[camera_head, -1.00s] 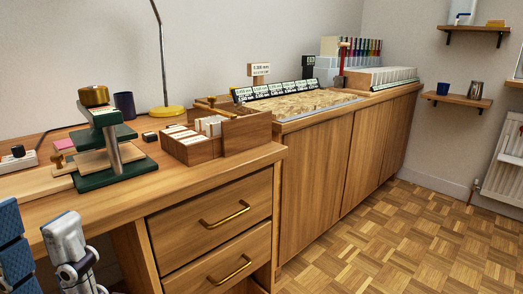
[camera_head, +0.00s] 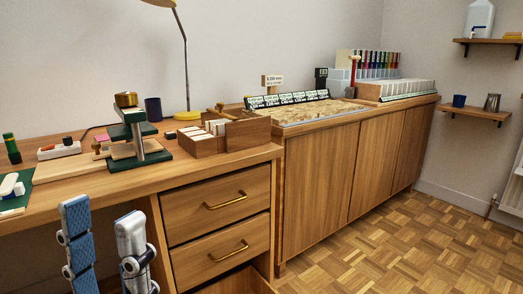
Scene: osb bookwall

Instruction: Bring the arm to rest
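My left gripper (camera_head: 103,212) shows at the lower left in the head view. Its two fingers point upward and stand apart, one with a blue patterned face and one white and grey. The gap between them is empty. It is in front of the wooden desk (camera_head: 110,183), left of its drawers, with its lower part cut off by the picture's bottom edge. My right gripper is not in view.
On the desk stand a green press (camera_head: 130,135), a wooden box of white cards (camera_head: 205,146) and a lamp (camera_head: 184,70). A long cabinet (camera_head: 320,185) runs along the wall to the right. The parquet floor (camera_head: 395,240) is clear.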

